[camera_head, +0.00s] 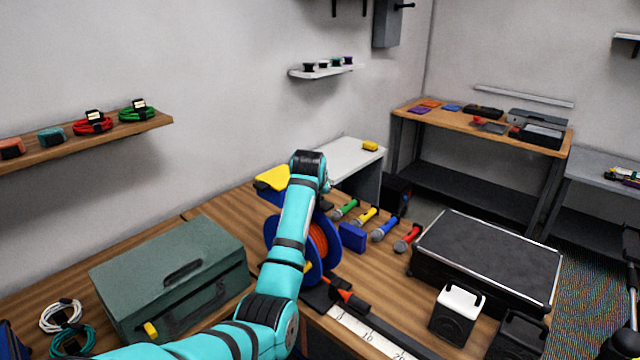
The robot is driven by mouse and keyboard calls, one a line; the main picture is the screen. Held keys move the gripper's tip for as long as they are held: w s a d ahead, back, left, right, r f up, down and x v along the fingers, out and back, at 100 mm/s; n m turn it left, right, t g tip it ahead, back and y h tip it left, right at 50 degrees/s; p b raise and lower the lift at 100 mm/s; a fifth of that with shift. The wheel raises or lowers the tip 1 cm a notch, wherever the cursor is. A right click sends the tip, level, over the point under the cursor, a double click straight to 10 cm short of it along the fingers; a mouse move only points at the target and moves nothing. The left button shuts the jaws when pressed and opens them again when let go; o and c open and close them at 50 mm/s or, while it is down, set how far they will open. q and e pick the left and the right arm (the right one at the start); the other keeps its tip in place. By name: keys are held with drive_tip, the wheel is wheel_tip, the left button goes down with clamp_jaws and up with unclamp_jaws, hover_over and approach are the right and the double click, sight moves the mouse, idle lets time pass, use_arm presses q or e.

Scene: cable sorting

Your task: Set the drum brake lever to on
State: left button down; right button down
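A cable drum with blue flanges (275,240) and orange cable (319,243) stands on the wooden bench, partly hidden behind my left arm. A red-orange handle on a black part (352,299) lies low beside the drum's base. I cannot tell whether this is the brake lever or how it is set. My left arm reaches up from the bottom left across the drum, with its wrist above and behind it. A small dark part below the wrist may be my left gripper (326,206). Its fingers are not clear.
A green case (170,275) stands left of the drum, with coiled cables (62,316) beside it. Several microphones (384,230), a blue box (352,238) and a black flight case (487,258) are to the right. A white ruler strip (368,335) runs along the front.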

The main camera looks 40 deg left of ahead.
use_arm(q)
drive_tip(key=shift+d+f, duration=0.1)
idle(0.4)
drive_tip(key=c, duration=1.1)
unclamp_jaws()
drive_tip(key=shift+o, duration=0.3)
drive_tip(key=shift+r, duration=0.2)
drive_tip(key=v, duration=1.1)
drive_tip(key=shift+s+r, duration=0.3)
